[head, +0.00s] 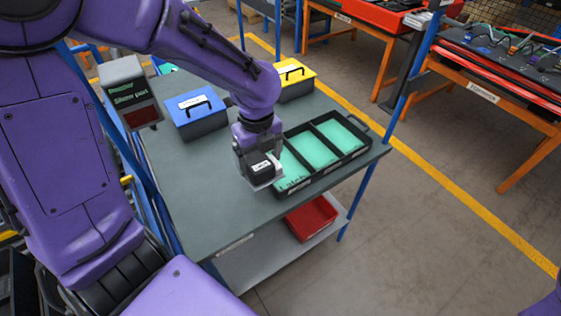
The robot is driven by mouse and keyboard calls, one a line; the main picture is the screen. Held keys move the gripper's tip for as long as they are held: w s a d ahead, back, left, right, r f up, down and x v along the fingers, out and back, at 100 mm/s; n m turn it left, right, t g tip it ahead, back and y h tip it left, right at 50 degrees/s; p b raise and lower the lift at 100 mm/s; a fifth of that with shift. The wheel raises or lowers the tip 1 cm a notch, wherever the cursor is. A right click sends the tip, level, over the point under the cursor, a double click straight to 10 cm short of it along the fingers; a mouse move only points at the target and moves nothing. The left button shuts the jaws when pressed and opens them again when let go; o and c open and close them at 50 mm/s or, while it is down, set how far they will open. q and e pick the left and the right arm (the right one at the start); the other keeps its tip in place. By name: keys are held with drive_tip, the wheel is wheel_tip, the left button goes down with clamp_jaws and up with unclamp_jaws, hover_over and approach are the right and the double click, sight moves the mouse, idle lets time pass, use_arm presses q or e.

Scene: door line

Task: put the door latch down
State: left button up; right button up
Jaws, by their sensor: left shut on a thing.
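My left gripper (265,181) points down at the left end of a black tray (352,157). It is shut on a small dark thing with a white label, which I take for the door latch (262,169). The tray has three compartments with green floors. The left compartment (292,174) has lettering that seems to read "Latch", and the gripper partly covers it. I cannot tell whether the latch touches the tray. My right gripper is out of view.
The tray stands on a grey cart top (205,190). A blue-lidded box (196,112) and a yellow-lidded box (293,80) stand behind it. A red bin (311,217) sits on the lower shelf. The front left of the cart top is bare.

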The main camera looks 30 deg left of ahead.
use_arm(q)
drive_tip(key=w+f+b, duration=0.1)
drive_tip(key=w, duration=0.1)
drive_tip(key=w+f+b, duration=0.1)
drive_tip(key=w, duration=0.1)
drive_tip(key=shift+a+f+b, duration=0.3)
drive_tip(key=shift+a+b, duration=0.05)
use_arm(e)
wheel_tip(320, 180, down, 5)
use_arm(q)
drive_tip(key=w+f+p, duration=0.1)
drive_tip(key=w+f, duration=0.1)
drive_tip(key=w+a+f+p, duration=0.1)
drive_tip(key=w+f, duration=0.1)
drive_tip(key=w, duration=0.1)
drive_tip(key=w+f+p, duration=0.1)
drive_tip(key=w+f, duration=0.1)
drive_tip(key=w, duration=0.1)
drive_tip(key=shift+w+a+f, duration=0.1)
drive_tip(key=shift+a+f, duration=0.05)
drive_tip(key=shift+a, duration=0.1)
drive_tip(key=f+p, duration=0.1)
drive_tip(key=f, duration=0.2)
drive_tip(key=shift+w+f+p, duration=0.15)
drive_tip(key=shift+w+p, duration=0.05)
drive_tip(key=shift+p, duration=0.1)
drive_tip(key=shift+f, duration=0.25)
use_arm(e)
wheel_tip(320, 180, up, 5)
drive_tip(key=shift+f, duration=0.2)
